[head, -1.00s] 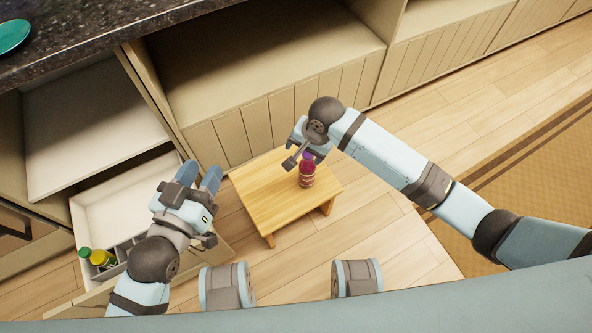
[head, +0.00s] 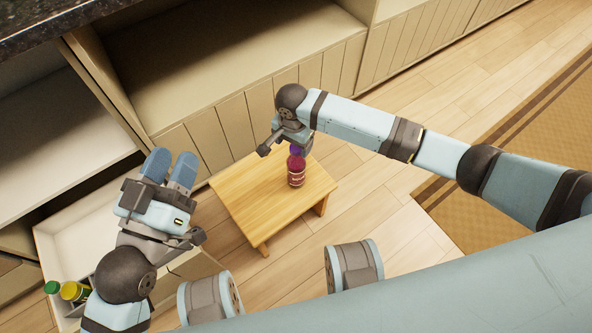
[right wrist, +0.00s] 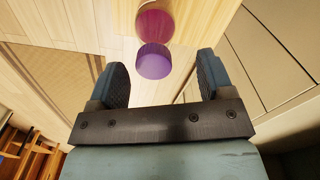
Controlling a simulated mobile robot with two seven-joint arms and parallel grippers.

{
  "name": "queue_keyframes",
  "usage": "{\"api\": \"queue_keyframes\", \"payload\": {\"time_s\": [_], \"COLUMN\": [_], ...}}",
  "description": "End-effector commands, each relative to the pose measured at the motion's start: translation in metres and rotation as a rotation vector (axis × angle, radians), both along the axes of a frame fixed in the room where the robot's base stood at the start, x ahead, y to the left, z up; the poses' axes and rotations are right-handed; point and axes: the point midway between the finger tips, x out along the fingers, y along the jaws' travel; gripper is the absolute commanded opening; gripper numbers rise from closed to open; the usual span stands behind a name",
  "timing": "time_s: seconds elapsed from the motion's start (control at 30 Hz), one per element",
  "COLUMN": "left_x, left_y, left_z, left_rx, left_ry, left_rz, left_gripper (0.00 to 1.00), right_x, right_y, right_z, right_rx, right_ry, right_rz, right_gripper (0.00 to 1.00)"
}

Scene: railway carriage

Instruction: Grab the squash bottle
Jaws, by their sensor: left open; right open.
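The squash bottle (head: 296,170), dark red with a purple cap and a label, stands upright on a small wooden table. My right gripper (head: 284,143) is just behind the bottle's cap in the head view. In the right wrist view the purple cap (right wrist: 154,61) lies just beyond and between the two open fingers of the right gripper (right wrist: 160,78), with the red body (right wrist: 156,22) further out. The fingers appear apart from the bottle. My left gripper (head: 171,170) is open and empty, left of the table.
The small wooden table (head: 240,200) holds only the bottle. An open drawer (head: 60,225) at the left holds green-capped and yellow bottles (head: 74,291). Cabinets (head: 240,120) with a dark counter stand behind. Wooden floor is clear to the right, near a brown rug (head: 530,140).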

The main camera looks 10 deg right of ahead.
Motion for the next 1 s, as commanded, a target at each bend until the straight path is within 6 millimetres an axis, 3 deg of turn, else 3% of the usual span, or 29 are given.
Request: {"api": "queue_keyframes", "payload": {"time_s": [0.2, 0.3, 0.63, 0.93, 1.0], "left_x": [0.002, 0.002, 0.002, 0.002, 0.002], "left_y": [-0.002, -0.003, -0.004, -0.004, -0.004], "left_z": [-0.036, -0.045, -0.048, -0.048, -0.048], "left_rx": [0.045, 0.063, 0.074, 0.074, 0.074], "left_ry": [0.083, 0.115, 0.136, 0.136, 0.136], "left_rz": [-0.028, -0.038, -0.046, -0.046, -0.047], "left_gripper": [0.43, 0.43, 0.43, 0.43, 0.43], "right_x": [-0.003, -0.003, -0.003, -0.003, -0.003], "right_y": [-0.008, -0.008, -0.008, -0.008, -0.008], "right_z": [-0.036, -0.046, -0.050, -0.050, -0.050], "right_rx": [-0.002, -0.001, -0.001, -0.001, -0.001], "right_ry": [0.001, 0.000, -0.001, -0.001, -0.001], "right_rz": [0.000, -0.001, 0.000, 0.000, 0.000], "right_gripper": [0.74, 0.74, 0.74, 0.05, 0.00]}}
